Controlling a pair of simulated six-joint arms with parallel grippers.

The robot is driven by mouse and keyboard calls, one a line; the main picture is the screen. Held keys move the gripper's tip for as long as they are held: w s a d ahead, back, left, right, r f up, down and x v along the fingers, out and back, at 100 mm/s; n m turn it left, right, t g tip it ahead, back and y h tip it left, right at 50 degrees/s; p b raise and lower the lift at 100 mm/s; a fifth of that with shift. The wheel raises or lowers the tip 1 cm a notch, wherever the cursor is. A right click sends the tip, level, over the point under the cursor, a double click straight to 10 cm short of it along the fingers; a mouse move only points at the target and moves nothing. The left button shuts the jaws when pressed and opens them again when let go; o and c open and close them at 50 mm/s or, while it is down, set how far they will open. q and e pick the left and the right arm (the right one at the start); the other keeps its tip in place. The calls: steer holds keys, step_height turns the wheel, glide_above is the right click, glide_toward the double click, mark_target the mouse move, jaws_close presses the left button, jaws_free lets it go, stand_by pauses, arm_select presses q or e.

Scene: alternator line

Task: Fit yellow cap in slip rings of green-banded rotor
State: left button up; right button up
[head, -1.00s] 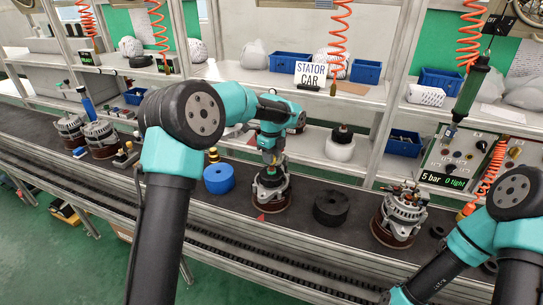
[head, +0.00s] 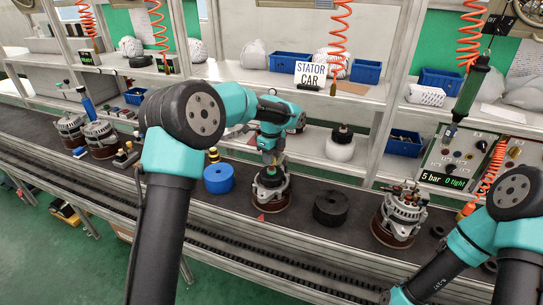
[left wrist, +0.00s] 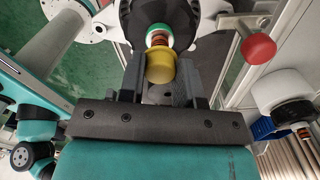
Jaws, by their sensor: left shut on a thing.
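My left gripper (head: 271,161) is above the alternator (head: 268,194) in the middle of the belt. In the left wrist view this gripper (left wrist: 163,75) is shut on the yellow cap (left wrist: 161,68). The green-banded rotor (left wrist: 157,30) shows just beyond the cap, with copper slip rings (left wrist: 158,41) on its shaft. The cap lines up with the shaft and overlaps its end in this view; I cannot tell whether they touch. My right arm comes in at the lower right of the head view, but its gripper is not visible.
A blue ring (head: 219,179) and a black ring (head: 331,208) stand on the belt on either side of the alternator. Another alternator (head: 399,213) stands to the right. A red knob (left wrist: 258,47) is close to the gripper's right in the wrist view.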

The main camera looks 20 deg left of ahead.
arm_select(q)
steer(key=shift+f, duration=1.3)
steer(key=o, duration=1)
steer(key=shift+c, duration=0.2)
step_height(320, 180, up, 17)
steer(key=shift+r, duration=0.2)
stand_by(0.5)
